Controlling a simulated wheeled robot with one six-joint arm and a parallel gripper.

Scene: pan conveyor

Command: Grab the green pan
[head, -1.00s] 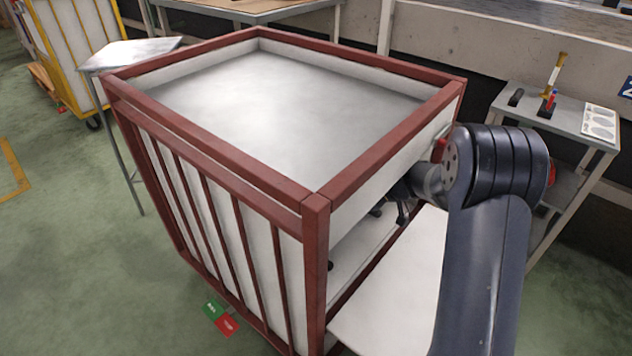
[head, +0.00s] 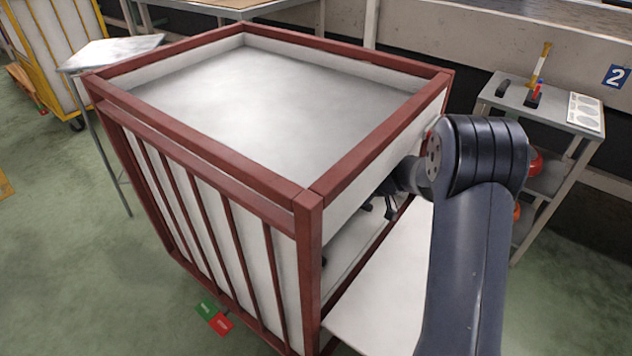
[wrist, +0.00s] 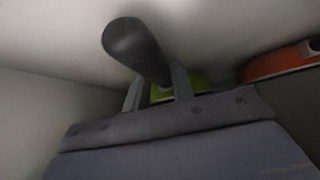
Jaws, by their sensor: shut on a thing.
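The green pan (wrist: 195,84) shows in the wrist view as a bright green patch just behind and between my gripper's fingers. A dark, rounded handle (wrist: 135,45) rises from that spot toward the upper left. My gripper (wrist: 158,88) is shut on the green pan near the base of this handle, with one finger on each side. Most of the pan is hidden by the fingers and my wrist. In the head view my arm reaches into the red-framed cart (head: 310,260) through its open right side, and the pan is hidden there.
An orange pan (wrist: 280,63) lies to the right in the wrist view, close to my gripper. The cart's pale walls and top surround the gripper. A grey side table (head: 560,108) stands at the right, with red items on its lower shelves. Green floor lies open at left.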

